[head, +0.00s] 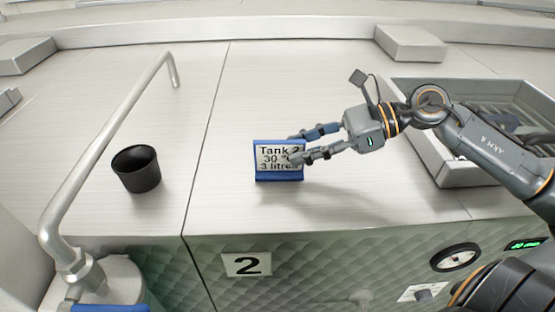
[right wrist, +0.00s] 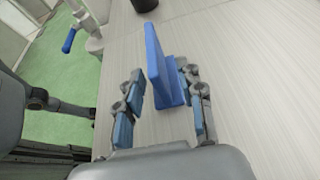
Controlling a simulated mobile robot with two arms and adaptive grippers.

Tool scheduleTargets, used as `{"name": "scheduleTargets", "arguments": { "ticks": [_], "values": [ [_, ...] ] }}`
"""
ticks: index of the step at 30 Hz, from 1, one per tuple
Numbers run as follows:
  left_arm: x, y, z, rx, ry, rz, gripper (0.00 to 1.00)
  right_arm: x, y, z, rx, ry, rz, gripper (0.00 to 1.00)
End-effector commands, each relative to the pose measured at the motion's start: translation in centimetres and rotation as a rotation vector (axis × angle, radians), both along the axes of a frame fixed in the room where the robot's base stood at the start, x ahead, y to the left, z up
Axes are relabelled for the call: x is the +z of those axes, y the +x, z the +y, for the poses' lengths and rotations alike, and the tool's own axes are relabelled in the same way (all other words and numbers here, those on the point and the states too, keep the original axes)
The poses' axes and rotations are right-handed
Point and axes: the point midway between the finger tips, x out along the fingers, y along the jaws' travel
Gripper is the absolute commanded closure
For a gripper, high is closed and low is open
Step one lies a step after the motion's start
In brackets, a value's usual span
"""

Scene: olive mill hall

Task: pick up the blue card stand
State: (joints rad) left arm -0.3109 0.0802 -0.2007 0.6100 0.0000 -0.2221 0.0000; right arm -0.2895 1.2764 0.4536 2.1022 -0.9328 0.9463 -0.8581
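The blue card stand (head: 260,176) stands upright on the pale worktop in the head view, with a white card reading "Tank 2, 30 °C, 3 litres". My right gripper (head: 295,148) is at its right edge, with one finger behind it and one in front, covering part of the text. In the right wrist view the stand (right wrist: 160,62) rises between the tips of the open fingers (right wrist: 161,78). A gap shows on the left finger's side; contact on the right is unclear. My left gripper is not in view.
A black cup (head: 137,170) stands to the left on the worktop (head: 225,120). A bent metal pipe (head: 110,140) is at far left. A grey tray (head: 440,165) lies right, under my right arm. The worktop's front edge is close, above a "2" plate (head: 246,264).

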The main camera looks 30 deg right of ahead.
Motion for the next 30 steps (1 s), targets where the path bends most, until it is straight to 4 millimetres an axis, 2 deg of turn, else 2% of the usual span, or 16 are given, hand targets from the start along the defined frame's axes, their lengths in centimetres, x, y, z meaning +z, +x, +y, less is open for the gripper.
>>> {"name": "scheduleTargets", "arguments": {
  "ticks": [1,3,6,10,12,18,29,30],
  "values": [
    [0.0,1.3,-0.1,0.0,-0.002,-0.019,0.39,-0.1,0.1,0.2,0.001,-0.001,0.0,0.62],
    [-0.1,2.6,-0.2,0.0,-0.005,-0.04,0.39,-0.3,0.3,0.6,0.003,-0.003,0.0,0.62],
    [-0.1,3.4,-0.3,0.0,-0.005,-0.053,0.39,-0.6,0.8,1.5,0.003,-0.006,0.001,0.62],
    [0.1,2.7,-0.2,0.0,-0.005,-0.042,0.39,-1.1,1.5,2.6,0.0,-0.009,0.002,0.62],
    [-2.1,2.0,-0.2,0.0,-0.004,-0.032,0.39,-2.1,1.6,2.9,0.003,-0.007,0.0,0.62],
    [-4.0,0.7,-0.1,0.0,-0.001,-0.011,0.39,-2.2,2.1,3.9,0.002,-0.004,-0.001,0.62],
    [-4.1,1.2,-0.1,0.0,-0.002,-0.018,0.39,-1.8,2.3,4.3,0.0,0.0,0.0,0.62],
    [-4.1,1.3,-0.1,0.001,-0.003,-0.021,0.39,-1.8,2.3,4.3,0.0,0.0,0.0,0.68]
  ]
}}
